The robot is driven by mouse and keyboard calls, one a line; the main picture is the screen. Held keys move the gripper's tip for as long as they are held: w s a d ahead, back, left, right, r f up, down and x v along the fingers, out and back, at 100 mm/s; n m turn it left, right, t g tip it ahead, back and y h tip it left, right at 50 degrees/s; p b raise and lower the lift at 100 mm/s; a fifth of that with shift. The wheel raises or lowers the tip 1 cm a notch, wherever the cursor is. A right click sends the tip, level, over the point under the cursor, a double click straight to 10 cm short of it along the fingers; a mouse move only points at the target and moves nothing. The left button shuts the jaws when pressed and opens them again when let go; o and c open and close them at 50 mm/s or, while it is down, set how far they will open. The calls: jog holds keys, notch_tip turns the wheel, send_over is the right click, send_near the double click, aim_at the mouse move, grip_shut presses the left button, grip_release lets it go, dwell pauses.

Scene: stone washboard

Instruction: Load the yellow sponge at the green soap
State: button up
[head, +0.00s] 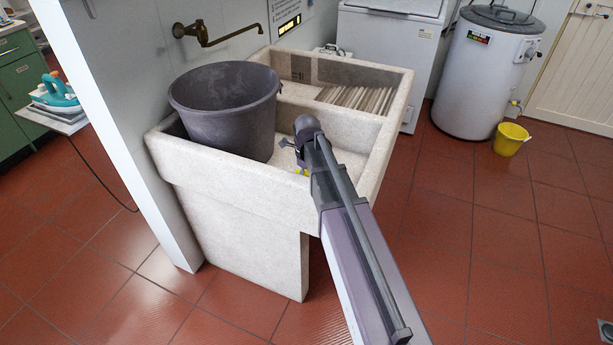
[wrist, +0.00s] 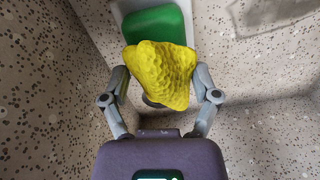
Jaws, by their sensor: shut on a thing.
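My gripper (wrist: 162,92) is shut on the yellow sponge (wrist: 160,72), with one finger on each side of it in the wrist view. The green soap (wrist: 156,24) lies just beyond the sponge, and the sponge covers its near part in the picture. I cannot tell whether sponge and soap touch. In the head view my arm reaches down into the stone sink (head: 230,170). Only a small yellow bit of the sponge (head: 304,171) shows there beside my arm, and the soap is hidden.
A large dark bucket (head: 222,115) stands in the sink, left of my arm. The ribbed washboard (head: 358,99) is at the sink's back right. A brass tap (head: 215,38) juts from the wall above. Speckled stone walls surround my gripper closely in the wrist view.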

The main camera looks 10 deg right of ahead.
aim_at(307, 173)
jog(key=shift+r, duration=0.15)
jog(key=shift+r+p, duration=3.35)
jog(key=shift+p, duration=0.2)
jog(key=shift+r, duration=0.15)
notch_tip(307, 173, up, 8)
jog(key=p, duration=0.8)
jog(key=shift+r+p, duration=0.2)
jog(key=shift+p, duration=0.15)
